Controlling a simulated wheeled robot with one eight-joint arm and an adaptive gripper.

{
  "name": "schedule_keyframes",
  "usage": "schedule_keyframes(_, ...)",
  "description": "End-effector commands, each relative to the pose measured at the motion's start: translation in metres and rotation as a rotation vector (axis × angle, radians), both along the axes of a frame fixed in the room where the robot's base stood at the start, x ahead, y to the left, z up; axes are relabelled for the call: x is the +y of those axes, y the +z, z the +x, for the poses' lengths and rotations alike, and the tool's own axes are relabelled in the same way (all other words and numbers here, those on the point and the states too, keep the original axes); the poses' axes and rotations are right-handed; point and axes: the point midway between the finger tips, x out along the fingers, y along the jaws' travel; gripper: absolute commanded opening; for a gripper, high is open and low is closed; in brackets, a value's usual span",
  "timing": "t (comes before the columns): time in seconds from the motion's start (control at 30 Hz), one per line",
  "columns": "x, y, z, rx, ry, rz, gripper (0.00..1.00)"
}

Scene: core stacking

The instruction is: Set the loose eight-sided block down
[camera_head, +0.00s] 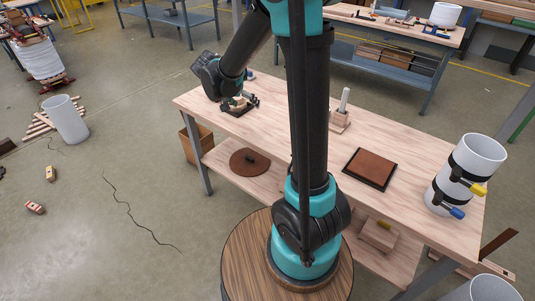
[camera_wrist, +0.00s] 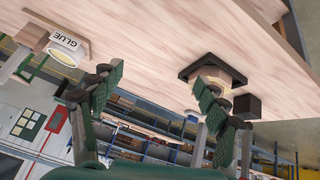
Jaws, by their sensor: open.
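A pale eight-sided block (camera_wrist: 222,73) sits on a dark square base (camera_wrist: 240,79) on the table, at the right of the wrist view. My gripper (camera_wrist: 157,80) is open, its two green fingers wide apart with nothing between them. The right finger overlaps the block in the picture; I cannot tell whether it touches. In the head view my gripper (camera_head: 247,100) is low over the left end of the table, close by the dark base (camera_head: 236,111). The block is small and partly hidden there.
A small dark cube (camera_wrist: 247,106) stands beside the base. A wooden holder (camera_head: 340,120), a brown square panel (camera_head: 370,168) and a white clamped cylinder (camera_head: 473,165) stand along the table (camera_head: 290,110), with bare wood between.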

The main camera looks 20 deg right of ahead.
Motion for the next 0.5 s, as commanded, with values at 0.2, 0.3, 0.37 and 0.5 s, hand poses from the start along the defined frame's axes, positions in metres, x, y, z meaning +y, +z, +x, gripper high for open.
schedule_keyframes(0.2, -0.037, -0.02, -0.099, 0.147, 0.212, 0.108, 0.75)
schedule_keyframes(0.3, -0.043, -0.033, -0.143, 0.184, 0.32, 0.156, 0.75)
schedule_keyframes(0.37, -0.045, -0.041, -0.167, 0.196, 0.385, 0.183, 0.75)
schedule_keyframes(0.5, -0.042, -0.059, -0.215, 0.2, 0.518, 0.229, 0.75)
